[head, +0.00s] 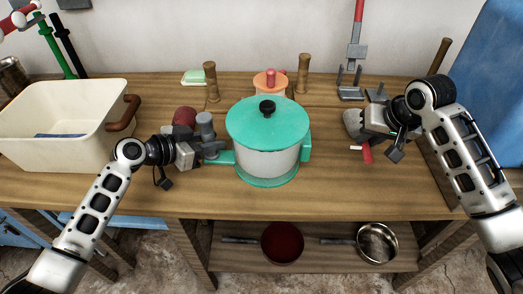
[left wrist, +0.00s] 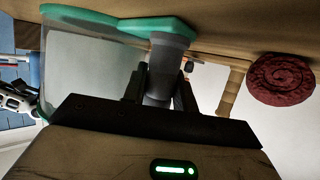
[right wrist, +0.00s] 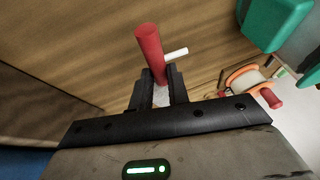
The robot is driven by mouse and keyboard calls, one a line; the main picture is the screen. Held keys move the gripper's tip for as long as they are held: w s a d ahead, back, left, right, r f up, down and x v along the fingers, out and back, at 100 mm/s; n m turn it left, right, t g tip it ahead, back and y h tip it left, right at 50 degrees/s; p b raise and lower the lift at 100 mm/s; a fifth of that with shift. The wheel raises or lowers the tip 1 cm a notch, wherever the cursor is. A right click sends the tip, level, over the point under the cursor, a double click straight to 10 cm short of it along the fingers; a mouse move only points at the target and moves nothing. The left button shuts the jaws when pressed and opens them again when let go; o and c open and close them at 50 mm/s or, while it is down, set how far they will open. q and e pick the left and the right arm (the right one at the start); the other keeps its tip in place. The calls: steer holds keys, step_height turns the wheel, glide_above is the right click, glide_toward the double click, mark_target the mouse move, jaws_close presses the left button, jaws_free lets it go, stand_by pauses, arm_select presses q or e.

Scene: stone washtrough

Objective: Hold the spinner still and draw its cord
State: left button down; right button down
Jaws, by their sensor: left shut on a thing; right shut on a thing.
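The spinner is a pale pot with a teal lid (head: 258,125) and a black knob, standing upright mid-counter. A teal arm on its left side carries a grey post (head: 205,121). My left gripper (head: 207,148) is shut on this post; the left wrist view shows the post (left wrist: 160,75) between the fingers. My right gripper (head: 366,138), right of the pot and apart from it, is shut on a red handle (head: 367,155) with a short white peg. The right wrist view shows the handle (right wrist: 149,50) standing out from the fingers. I see no cord between handle and spinner.
A cream basin (head: 60,150) with a brown handle stands at left. A dark red coil (head: 185,116) sits behind my left gripper. Behind the pot are an orange-topped item (head: 267,83) and wooden posts (head: 303,73). Pans (head: 282,243) lie on the lower shelf. The front counter is clear.

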steer(key=shift+w+a, duration=0.15)
steer(key=shift+a, duration=2.15)
steer(key=shift+w+a, duration=0.15)
steer(key=shift+a, duration=2.1)
steer(key=shift+d, duration=0.1)
steer(key=shift+s+d, duration=0.15)
steer(key=shift+d, duration=2.15)
steer(key=shift+s+d, duration=0.15)
steer(key=shift+d, duration=2.15)
steer(key=shift+w+a, duration=0.15)
steer(key=shift+a, duration=2.2)
steer(key=shift+w+a, duration=0.15)
steer(key=shift+a, duration=2.2)
